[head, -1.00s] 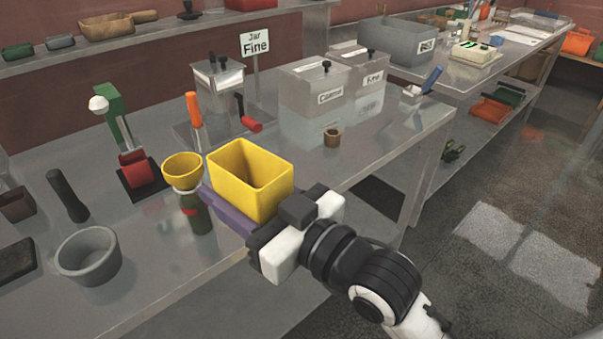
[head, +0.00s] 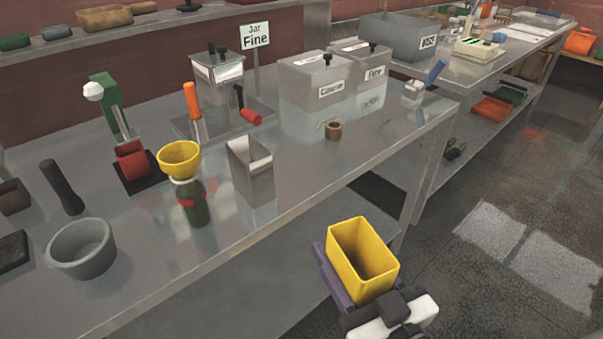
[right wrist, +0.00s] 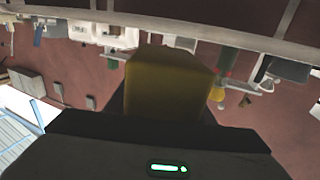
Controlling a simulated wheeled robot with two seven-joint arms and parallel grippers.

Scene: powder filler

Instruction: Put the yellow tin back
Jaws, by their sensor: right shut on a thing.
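The yellow tin (head: 350,262) is an open-topped rectangular box, seen from above in the head view and empty as far as I can see. My right gripper (head: 345,285) is shut on it and holds it upright, off the front edge of the steel table (head: 235,225), over the floor. In the right wrist view the tin (right wrist: 168,88) stands dark yellow in the middle, between the fingers. My left gripper is in neither view.
A metal tin (head: 252,170) stands near the table's front edge. Left of it, a yellow funnel (head: 179,158) sits on a dark green jar (head: 194,205). A grey bowl (head: 82,248) is at front left. Lidded bins marked Coarse (head: 315,85) and Fine (head: 362,65) stand behind. A brown ring (head: 333,130) is on the table.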

